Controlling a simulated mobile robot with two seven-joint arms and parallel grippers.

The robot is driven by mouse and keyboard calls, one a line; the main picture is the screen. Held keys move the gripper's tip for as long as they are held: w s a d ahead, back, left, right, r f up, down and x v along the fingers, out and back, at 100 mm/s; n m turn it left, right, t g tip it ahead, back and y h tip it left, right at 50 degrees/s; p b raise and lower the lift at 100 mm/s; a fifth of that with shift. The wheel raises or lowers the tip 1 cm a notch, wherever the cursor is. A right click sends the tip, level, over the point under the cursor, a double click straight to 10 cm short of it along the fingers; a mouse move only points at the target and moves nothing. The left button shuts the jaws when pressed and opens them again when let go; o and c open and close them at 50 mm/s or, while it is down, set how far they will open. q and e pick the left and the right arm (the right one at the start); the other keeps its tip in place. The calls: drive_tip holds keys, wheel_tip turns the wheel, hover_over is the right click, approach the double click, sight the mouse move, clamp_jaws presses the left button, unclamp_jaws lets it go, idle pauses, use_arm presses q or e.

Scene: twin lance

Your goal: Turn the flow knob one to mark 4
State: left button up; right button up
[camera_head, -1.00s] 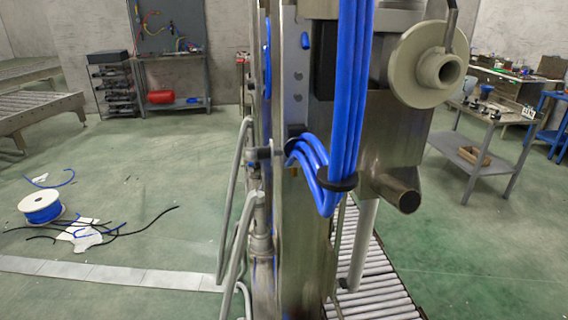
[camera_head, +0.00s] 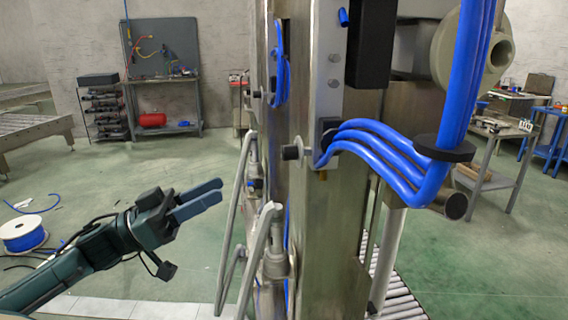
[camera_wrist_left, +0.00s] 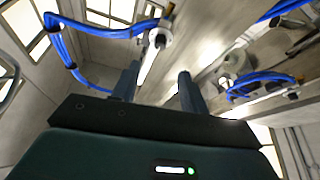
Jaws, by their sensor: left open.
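A smaller similar one (camera_head: 256,94) shows further back. I cannot tell which is flow knob one, and no mark numbers are readable. My left gripper (camera_head: 220,191) is open and empty, left of the post and below the knob, apart from it. My right gripper is not in view.
Blue hoses (camera_head: 385,150) loop across the post's front. Bent grey pipes (camera_head: 235,225) stand between my left gripper and the post. A roller conveyor (camera_head: 398,298) runs behind the post at lower right. A cable reel (camera_head: 24,234) lies on the floor at left.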

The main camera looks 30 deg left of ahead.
use_arm(q)
drive_tip(key=p, duration=0.2)
approach(289, 152)
drive_tip(key=w+a+x, duration=0.1)
drive_tip(key=x, duration=0.4)
drive_tip(key=shift+w+d+r, duration=0.1)
drive_tip(key=shift+w+d, duration=0.3)
drive_tip(key=shift+d, duration=0.2)
drive_tip(key=shift+w+d+r, duration=0.1)
drive_tip(key=shift+w+d, duration=0.25)
drive_tip(key=shift+d, duration=0.2)
drive_tip(key=shift+c, duration=0.3)
clamp_jaws()
